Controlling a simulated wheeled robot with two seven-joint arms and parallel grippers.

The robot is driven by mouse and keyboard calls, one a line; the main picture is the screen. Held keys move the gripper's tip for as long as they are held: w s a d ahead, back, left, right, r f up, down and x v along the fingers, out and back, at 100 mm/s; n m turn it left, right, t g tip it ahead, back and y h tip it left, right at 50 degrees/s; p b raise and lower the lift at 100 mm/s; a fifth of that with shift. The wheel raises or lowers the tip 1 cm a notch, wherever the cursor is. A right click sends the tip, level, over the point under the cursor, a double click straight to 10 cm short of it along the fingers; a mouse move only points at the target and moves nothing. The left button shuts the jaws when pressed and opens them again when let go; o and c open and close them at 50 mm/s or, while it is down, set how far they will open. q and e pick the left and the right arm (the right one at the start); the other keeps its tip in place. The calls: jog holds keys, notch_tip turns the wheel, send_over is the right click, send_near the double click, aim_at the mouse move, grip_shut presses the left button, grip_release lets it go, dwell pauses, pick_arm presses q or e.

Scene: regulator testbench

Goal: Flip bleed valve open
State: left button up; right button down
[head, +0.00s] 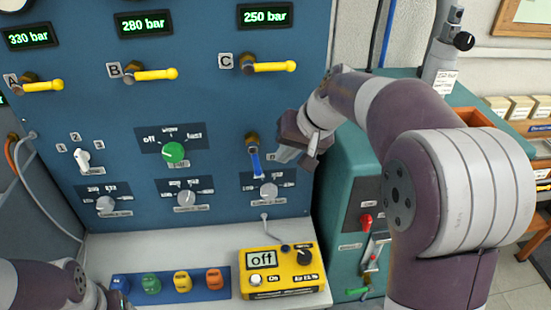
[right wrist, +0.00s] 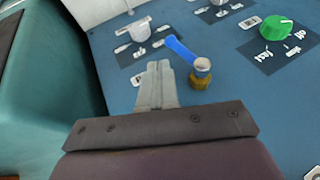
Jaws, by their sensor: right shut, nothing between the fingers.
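The bleed valve appears to be the blue lever (head: 256,162) on a brass stem (head: 252,141), low on the right side of the blue panel. Its handle hangs down in the head view. In the right wrist view the blue lever (right wrist: 181,48) runs up and left from its brass stem (right wrist: 200,80). My right gripper (head: 284,155) is just right of the lever in the head view, fingers shut and empty. In the right wrist view its fingertips (right wrist: 158,66) lie beside the lever; whether they touch cannot be told. My left arm shows at the bottom left, its fingers out of view.
Three yellow levers, A (head: 42,86), B (head: 150,75) and C (head: 270,67), sit higher on the panel. A green knob (head: 174,152) is left of the blue lever. A yellow meter (head: 282,272) reading off stands below. A teal cabinet (head: 352,170) is on the right.

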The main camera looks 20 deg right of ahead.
jog(key=p+v, duration=0.2)
jog(key=v, duration=0.3)
jog(key=shift+r+p, duration=0.1)
jog(key=shift+p, duration=0.3)
